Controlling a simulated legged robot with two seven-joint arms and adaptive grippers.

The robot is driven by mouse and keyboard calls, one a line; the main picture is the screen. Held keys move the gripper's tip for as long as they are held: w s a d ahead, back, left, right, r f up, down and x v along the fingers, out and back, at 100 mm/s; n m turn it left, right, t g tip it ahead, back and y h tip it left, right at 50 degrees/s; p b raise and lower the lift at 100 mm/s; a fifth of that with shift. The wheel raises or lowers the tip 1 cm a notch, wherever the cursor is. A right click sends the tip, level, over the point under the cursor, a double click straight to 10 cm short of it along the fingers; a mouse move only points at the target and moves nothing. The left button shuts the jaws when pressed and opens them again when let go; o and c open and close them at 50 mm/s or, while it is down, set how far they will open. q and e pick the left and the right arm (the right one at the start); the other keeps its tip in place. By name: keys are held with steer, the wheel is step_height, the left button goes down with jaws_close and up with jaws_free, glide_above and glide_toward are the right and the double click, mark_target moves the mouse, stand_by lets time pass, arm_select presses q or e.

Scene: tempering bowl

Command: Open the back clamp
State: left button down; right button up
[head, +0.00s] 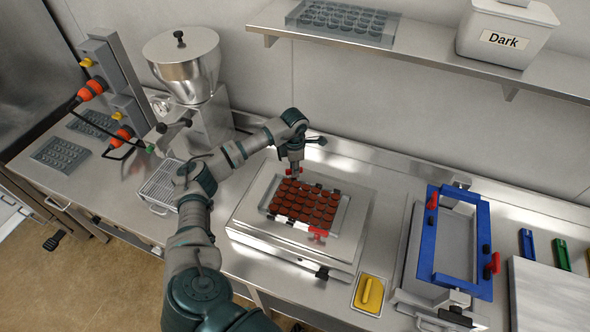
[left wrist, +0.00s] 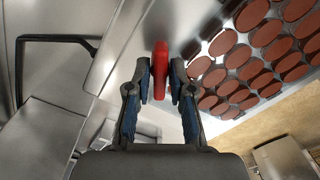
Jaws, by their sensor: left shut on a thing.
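The vibrating-table-like steel unit (head: 255,225) holds a mould full of round dark-red pieces (head: 304,204). The back clamp (head: 292,171) has a red handle at the far edge of the mould. My left gripper (head: 291,160) reaches down over it from behind. In the left wrist view the left gripper (left wrist: 160,85) is shut on the red handle of the back clamp (left wrist: 160,62), which stands upright between the fingertips. The front clamp (head: 318,233), also red, is at the near edge of the mould. My right gripper is not in view.
A steel hopper machine (head: 187,65) stands at the left. A blue frame (head: 427,238) with red handles is at the right. A small tray with a yellow scraper (head: 369,296) lies near the front edge. A shelf (head: 420,48) runs along the wall above.

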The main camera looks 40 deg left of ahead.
arm_select(q)
steer(key=m+b, duration=0.1)
steer(key=m, duration=0.3)
steer(key=shift+a+r, duration=0.1)
steer(key=shift+a, duration=0.05)
steer(key=shift+r+m, duration=0.1)
steer(key=shift+m, duration=1.6)
steer(key=shift+b, duration=0.3)
steer(key=c, duration=1.2)
jaws_free()
steer(key=shift+a, duration=0.1)
step_height(320, 180, up, 12)
steer(key=shift+w+f, duration=0.1)
steer(key=shift+f, duration=0.1)
